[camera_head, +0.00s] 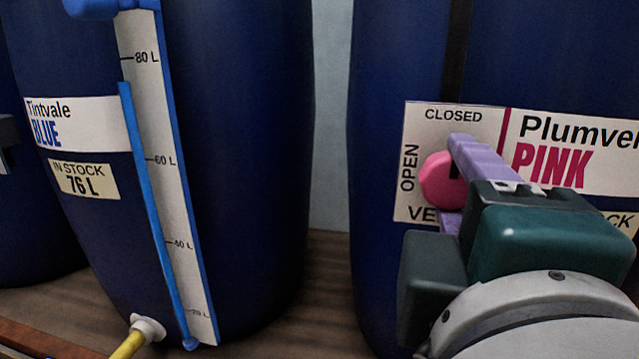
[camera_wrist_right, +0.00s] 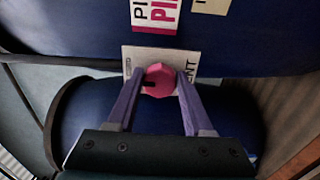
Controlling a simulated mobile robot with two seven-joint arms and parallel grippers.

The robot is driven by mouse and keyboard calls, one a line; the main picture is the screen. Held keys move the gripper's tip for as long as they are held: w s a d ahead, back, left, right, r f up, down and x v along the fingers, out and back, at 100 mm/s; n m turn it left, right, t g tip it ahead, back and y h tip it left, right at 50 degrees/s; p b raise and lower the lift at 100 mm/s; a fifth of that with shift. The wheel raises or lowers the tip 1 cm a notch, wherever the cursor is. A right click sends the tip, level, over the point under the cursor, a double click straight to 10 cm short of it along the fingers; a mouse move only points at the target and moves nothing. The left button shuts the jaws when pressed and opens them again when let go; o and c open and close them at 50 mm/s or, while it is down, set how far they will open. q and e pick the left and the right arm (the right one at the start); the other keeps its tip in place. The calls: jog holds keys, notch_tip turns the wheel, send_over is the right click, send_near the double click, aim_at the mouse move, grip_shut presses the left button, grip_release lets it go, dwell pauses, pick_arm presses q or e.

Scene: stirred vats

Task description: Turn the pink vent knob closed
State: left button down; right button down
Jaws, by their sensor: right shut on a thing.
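The pink vent knob (camera_head: 438,180) is on a white label plate (camera_head: 411,125) on the dark blue vat at right. The plate reads CLOSED at the top and OPEN, sideways, at the left. My right gripper (camera_head: 455,183) is shut on the knob, one purple finger above it and one below. In the right wrist view, the knob (camera_wrist_right: 163,77) sits between the fingertips of my right gripper (camera_wrist_right: 160,80). A black mark on the knob points roughly toward the CLOSED side there. The gripper hides part of the knob in the head view. My left gripper is not clearly visible.
The right vat (camera_head: 390,60) also bears a Plumvere PINK label (camera_head: 560,125). A second blue vat (camera_head: 250,120) labelled Tintvale BLUE stands at left with a level gauge (camera_head: 165,130) and a yellow spout (camera_head: 128,345). A narrow gap separates the vats.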

dwell(0.3)
jog(key=shift+c, duration=1.5)
grip_release()
